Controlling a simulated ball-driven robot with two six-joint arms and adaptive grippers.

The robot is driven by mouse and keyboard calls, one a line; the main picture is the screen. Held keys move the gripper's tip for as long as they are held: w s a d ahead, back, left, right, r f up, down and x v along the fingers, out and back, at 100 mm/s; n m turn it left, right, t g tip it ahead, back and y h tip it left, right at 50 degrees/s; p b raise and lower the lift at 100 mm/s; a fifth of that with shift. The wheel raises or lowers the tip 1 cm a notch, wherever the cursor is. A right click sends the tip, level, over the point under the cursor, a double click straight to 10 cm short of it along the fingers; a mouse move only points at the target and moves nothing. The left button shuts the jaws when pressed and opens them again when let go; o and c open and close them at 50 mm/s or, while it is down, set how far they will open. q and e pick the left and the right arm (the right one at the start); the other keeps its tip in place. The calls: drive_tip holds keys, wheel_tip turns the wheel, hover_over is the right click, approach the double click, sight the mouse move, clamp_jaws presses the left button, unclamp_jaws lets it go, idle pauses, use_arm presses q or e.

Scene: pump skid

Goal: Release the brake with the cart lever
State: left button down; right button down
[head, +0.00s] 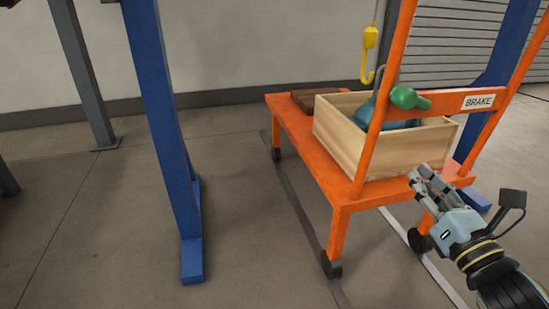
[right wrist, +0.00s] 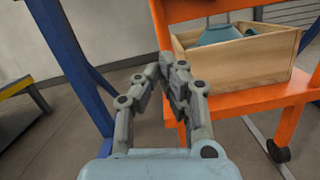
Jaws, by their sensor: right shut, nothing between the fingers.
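The orange cart (head: 300,137) stands right of centre in the head view. A green-knobbed lever (head: 408,98) sits at its near frame, left of a white BRAKE label (head: 478,102) on the crossbar. My right gripper (head: 420,174) is shut and empty, below the crossbar and apart from the lever, near the cart's near edge. In the right wrist view its fingers (right wrist: 166,75) are together in front of the cart's orange frame (right wrist: 185,11). The lever does not show clearly there. My left gripper is not in view.
A wooden crate (head: 340,139) with a teal object (head: 368,112) inside rides on the cart, beside a brown board (head: 310,98). A yellow hook (head: 369,50) hangs above. A blue post (head: 165,130) stands left. Floor between post and cart is clear.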

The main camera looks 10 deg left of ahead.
sight(415, 102)
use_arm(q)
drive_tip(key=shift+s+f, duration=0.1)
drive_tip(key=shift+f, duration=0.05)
use_arm(e)
drive_tip(key=shift+w+f, duration=0.1)
